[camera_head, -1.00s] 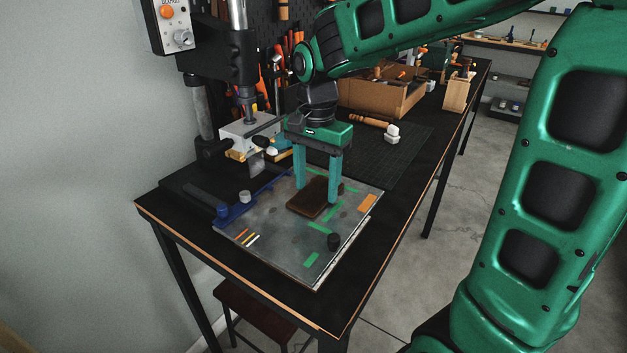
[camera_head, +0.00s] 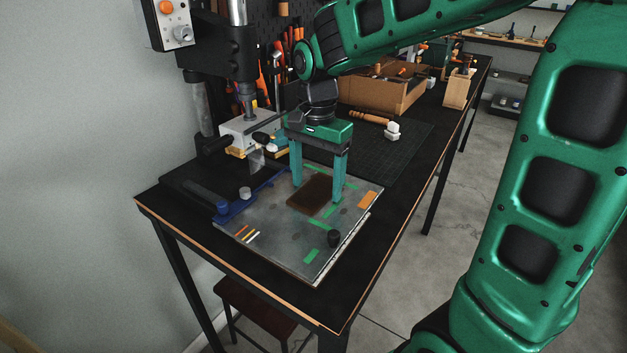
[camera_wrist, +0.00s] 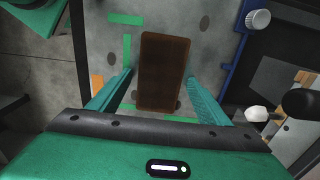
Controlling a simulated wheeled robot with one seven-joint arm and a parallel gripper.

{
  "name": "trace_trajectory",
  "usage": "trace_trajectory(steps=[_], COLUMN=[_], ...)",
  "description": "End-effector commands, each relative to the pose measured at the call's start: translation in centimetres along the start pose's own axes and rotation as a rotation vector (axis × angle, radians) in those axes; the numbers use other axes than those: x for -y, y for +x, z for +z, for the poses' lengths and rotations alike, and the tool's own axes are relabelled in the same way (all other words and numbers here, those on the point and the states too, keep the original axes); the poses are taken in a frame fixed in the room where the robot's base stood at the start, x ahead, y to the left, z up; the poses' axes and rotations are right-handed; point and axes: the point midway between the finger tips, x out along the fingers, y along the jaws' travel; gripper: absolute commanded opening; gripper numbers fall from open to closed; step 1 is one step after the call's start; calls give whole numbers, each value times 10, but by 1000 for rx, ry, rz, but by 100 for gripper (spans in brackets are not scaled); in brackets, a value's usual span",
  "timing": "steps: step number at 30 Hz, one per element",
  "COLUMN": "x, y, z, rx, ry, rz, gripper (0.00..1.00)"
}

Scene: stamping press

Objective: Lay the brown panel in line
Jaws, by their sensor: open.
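The brown panel (camera_head: 315,194) lies flat on a grey plate (camera_head: 278,240) on the black bench. Green tape strips mark the plate around it; one strip (camera_wrist: 127,48) runs along the panel's left side in the wrist view. There the brown panel (camera_wrist: 163,70) shows almost whole, slightly tilted against that strip. My gripper (camera_head: 317,190) is open, its two teal fingers standing on either side of the panel. In the wrist view the fingers of my gripper (camera_wrist: 150,88) flank the panel's near end with gaps. Whether the fingertips touch the plate I cannot tell.
A blue rail (camera_head: 235,212) runs along the plate's left edge, with a silver knob. The press (camera_head: 240,125) stands behind left. A cutting mat (camera_head: 400,152) and cardboard box (camera_head: 385,95) lie further back.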

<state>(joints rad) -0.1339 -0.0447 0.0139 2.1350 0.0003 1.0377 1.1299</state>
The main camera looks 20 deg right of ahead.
Motion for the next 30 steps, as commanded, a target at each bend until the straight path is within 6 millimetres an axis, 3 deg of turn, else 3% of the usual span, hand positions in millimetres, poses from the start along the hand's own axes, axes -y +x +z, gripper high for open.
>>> trace_trajectory(steps=[30], x=[0], y=[-70], z=[0], rx=[0], ry=[0], rz=[-1], gripper=[71])
